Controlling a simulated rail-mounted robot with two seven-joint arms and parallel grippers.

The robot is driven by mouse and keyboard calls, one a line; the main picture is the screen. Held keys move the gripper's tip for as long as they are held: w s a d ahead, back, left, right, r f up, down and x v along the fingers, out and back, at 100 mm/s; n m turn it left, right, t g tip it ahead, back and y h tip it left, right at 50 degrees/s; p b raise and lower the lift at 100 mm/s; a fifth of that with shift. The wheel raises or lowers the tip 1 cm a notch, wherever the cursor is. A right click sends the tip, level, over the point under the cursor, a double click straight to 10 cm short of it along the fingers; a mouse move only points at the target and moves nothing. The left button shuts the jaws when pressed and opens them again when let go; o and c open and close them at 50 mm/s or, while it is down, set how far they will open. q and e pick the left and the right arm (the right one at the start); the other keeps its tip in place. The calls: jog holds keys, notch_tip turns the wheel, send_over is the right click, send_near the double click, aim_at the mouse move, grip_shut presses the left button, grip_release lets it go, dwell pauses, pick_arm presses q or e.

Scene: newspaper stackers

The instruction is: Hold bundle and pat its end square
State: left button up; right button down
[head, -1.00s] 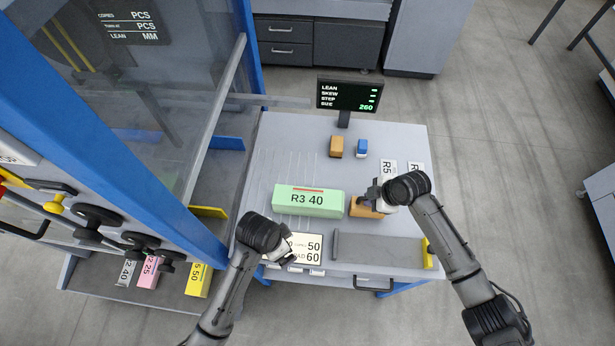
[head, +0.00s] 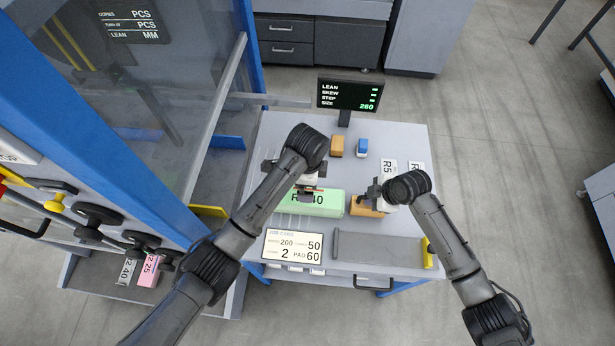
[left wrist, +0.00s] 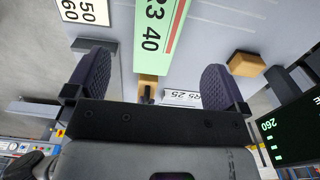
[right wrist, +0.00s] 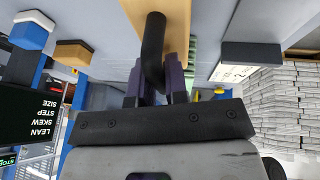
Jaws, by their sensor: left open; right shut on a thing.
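The green bundle (head: 318,207), marked R3 40, lies flat on the table. It also runs between my left fingers in the left wrist view (left wrist: 163,35). My left gripper (head: 305,188) is open above the bundle, a finger to each side, partly hiding its label. My right gripper (head: 374,194) is shut on the black handle (right wrist: 154,50) of a tan block (head: 361,208). The block stands at the bundle's right end and also shows in the right wrist view (right wrist: 178,15). I cannot tell whether block and bundle touch.
An orange block (head: 336,147) and a blue block (head: 362,147) stand behind, below the display (head: 348,95). White R5 bundle (head: 388,170) lies at back right. The job card (head: 293,246) and a grey tray (head: 380,248) lie in front. The blue-framed machine borders the left.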

aim_at(363, 197)
pick_arm(q)
notch_tip(363, 197, down, 11)
jog(key=shift+s+r, duration=0.1)
dwell(0.4)
jog(key=c, duration=1.7)
jog(key=shift+o, duration=0.2)
pick_arm(e)
jog(key=shift+w+a, duration=0.1)
jog(key=shift+a, duration=1.35)
pick_arm(q)
jog(key=shift+d, duration=0.2)
pick_arm(e)
jog(key=shift+a, duration=0.3)
dwell(0.7)
jog(key=shift+d, duration=0.2)
pick_arm(q)
jog(key=shift+a, duration=0.15)
pick_arm(e)
jog(key=shift+d, duration=1.65)
